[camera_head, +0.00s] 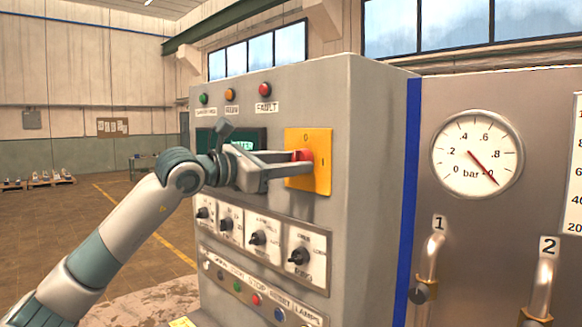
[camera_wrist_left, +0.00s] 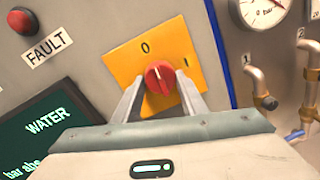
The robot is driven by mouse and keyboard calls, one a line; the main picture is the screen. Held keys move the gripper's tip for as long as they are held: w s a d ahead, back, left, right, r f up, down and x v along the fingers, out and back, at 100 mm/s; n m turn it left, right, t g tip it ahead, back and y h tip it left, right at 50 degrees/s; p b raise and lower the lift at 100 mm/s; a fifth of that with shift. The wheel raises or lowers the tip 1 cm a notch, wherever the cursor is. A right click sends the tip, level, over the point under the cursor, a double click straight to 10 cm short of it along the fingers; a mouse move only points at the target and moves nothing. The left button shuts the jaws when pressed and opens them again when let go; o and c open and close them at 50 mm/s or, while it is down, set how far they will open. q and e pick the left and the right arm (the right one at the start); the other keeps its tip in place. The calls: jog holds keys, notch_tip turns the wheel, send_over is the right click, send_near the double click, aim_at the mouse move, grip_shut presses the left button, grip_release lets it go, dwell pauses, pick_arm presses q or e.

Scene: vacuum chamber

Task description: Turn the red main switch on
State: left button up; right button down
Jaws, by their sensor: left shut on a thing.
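The red main switch (camera_head: 302,156) is a red knob on a yellow plate (camera_head: 321,174) on the front of the grey control cabinet. In the left wrist view the red knob (camera_wrist_left: 160,77) sits in the middle of the yellow plate (camera_wrist_left: 127,63), marked 0 at the top and I at the right. The knob's pale mark points up, near the 0. My left gripper (camera_head: 300,164) reaches in from the left and is shut on the knob, one finger on each side. My right gripper is not in view.
The cabinet (camera_head: 366,190) has several black rotary knobs (camera_head: 258,237) below the switch and lamps above, with the FAULT lamp (camera_head: 265,89) nearest. A dark display (camera_wrist_left: 45,135) is left of the switch. A pressure gauge (camera_head: 477,153) and valve pipes (camera_head: 432,262) stand at right.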

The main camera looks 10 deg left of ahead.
pick_arm(q)
jog(key=m+y+b, duration=0.1)
jog(key=m+b, duration=0.7)
jog(key=m, duration=0.4)
jog(key=shift+r, duration=0.15)
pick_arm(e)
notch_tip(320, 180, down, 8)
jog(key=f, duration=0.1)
pick_arm(q)
jog(key=shift+m+y, duration=0.3)
jog(key=shift+m, duration=0.1)
jog(key=shift+m+b, duration=0.3)
jog(key=shift+m, duration=0.7)
jog(key=shift+d+m, duration=0.1)
jog(key=shift+m, duration=0.6)
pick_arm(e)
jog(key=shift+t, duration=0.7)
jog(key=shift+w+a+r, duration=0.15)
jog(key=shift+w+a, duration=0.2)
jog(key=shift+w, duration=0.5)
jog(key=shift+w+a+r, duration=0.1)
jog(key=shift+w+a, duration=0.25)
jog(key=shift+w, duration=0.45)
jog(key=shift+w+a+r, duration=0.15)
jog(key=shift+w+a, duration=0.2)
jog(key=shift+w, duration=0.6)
pick_arm(q)
jog(key=shift+y, duration=0.3)
